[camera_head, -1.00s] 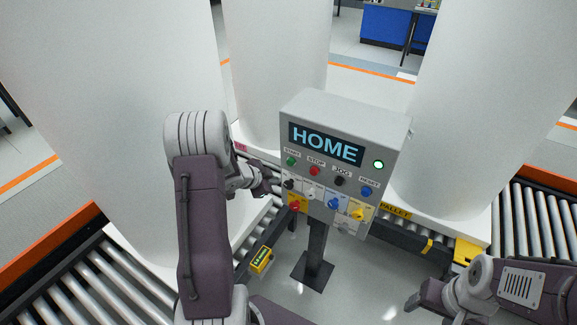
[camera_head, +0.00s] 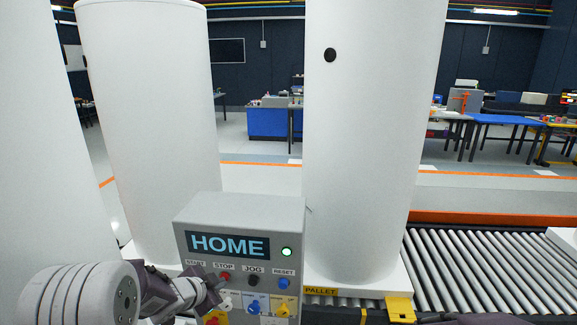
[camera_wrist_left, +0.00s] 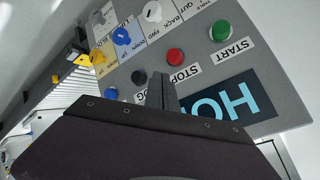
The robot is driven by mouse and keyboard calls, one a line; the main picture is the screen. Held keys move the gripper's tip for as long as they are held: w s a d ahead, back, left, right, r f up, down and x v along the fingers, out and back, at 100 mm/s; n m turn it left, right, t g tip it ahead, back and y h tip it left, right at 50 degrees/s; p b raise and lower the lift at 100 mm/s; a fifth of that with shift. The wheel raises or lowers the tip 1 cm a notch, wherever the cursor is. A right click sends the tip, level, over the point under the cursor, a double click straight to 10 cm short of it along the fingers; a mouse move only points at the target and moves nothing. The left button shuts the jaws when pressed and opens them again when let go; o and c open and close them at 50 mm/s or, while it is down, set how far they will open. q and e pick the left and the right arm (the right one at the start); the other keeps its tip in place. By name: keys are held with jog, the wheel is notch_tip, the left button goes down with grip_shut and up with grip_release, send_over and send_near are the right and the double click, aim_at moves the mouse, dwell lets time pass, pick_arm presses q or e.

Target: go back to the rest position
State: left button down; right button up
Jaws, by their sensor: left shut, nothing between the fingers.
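My left gripper (camera_head: 212,284) is shut and empty in front of the control box (camera_head: 290,222), over the left part of its button row. In the left wrist view its closed fingers (camera_wrist_left: 161,90) stand in front of the panel; I cannot tell if they touch it. The box's display (camera_head: 228,246) reads HOME and a green lamp (camera_head: 287,252) is lit beside it. The red STOP button (camera_head: 226,276), black JOG button (camera_head: 253,280) and blue RESET button (camera_head: 284,284) show. The green START button (camera_wrist_left: 220,30) shows in the left wrist view.
Tall white tanks stand left, behind (camera_head: 160,130) and right (camera_head: 370,140) of the box, close around my left arm. A roller conveyor (camera_head: 480,270) runs at right, with a yellow PALLET label (camera_head: 321,291) near the box. Workbenches (camera_head: 500,121) stand far back.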

pick_arm(q)
jog(key=s+d+f+n+g, duration=0.1)
jog(key=s+f+n+g, duration=0.2)
jog(key=s, duration=0.5)
jog(key=s+d+f+n+g+y+b, duration=0.1)
jog(key=s+f+n+g, duration=0.1)
jog(key=s, duration=0.7)
jog(key=s+d+f+n+g+y, duration=0.1)
jog(key=s+d+f+n+g, duration=0.1)
jog(key=s, duration=0.6)
notch_tip(320, 180, down, 2)
jog(key=n+g, duration=0.1)
jog(key=n, duration=0.2)
jog(key=shift+s+n+g, duration=0.15)
jog(key=shift+n+g, duration=0.15)
jog(key=shift+n, duration=0.1)
pick_arm(e)
jog(key=f, duration=0.3)
jog(key=shift+s+d, duration=0.1)
jog(key=shift+d, duration=0.1)
pick_arm(q)
jog(key=shift+a, duration=0.15)
pick_arm(e)
jog(key=shift+s+a, duration=0.1)
